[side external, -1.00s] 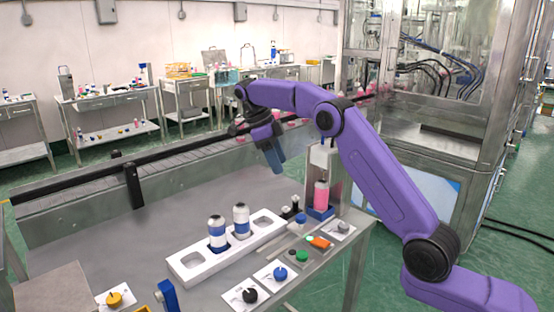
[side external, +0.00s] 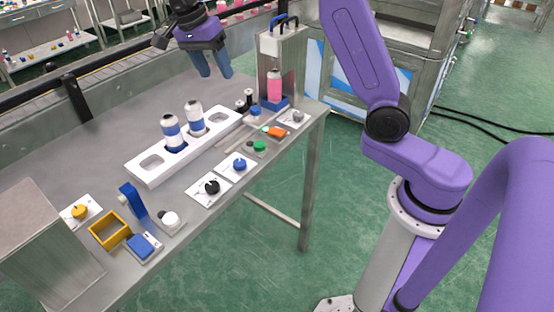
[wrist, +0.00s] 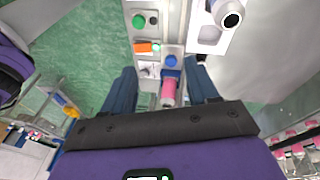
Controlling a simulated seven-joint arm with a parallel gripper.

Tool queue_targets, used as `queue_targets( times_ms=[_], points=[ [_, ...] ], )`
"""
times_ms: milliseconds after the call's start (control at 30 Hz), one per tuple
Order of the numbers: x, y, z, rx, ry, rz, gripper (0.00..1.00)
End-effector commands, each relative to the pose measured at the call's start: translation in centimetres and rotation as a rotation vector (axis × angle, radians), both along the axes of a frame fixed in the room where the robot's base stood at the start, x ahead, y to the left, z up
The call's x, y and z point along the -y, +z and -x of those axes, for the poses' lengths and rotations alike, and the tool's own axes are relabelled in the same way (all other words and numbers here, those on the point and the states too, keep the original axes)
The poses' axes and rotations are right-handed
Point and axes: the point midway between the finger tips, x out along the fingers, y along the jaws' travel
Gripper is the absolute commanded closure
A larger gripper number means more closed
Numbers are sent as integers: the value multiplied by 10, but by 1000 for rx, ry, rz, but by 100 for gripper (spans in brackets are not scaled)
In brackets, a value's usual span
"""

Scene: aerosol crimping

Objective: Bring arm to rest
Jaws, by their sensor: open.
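My gripper (side external: 215,74) is above the back of the grey table, left of the metal crimping stand (side external: 268,62). Its two blue fingers point down, apart, with nothing between them. In the wrist view my gripper (wrist: 162,88) shows its fingers spread, with the pink can (wrist: 168,90) seen beyond the gap. The pink can also stands upright on a blue base at the stand in the side view (side external: 274,85). Two white-and-blue cans, one left (side external: 172,132) and one right (side external: 195,117), stand in the white rack (side external: 150,178). My gripper touches none of these.
Control plates line the table's front edge, with a blue knob (side external: 239,165), a black knob (side external: 211,187), a green button (side external: 260,146) and an orange switch (side external: 277,132). A yellow frame (side external: 110,231) and a metal box (side external: 45,235) are at the left. Bare table lies behind the rack.

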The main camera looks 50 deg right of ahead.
Motion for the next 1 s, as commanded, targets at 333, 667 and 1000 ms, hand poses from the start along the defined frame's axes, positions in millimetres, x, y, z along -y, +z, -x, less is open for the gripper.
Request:
queue_targets(
  times_ms=[333,667,1000],
  points=[
    [-35,-6,88,-67,728,-125,41],
    [-38,-24,189,-125,1409,-208,41],
    [-10,-53,292,-170,2093,-257,41]
  ],
)
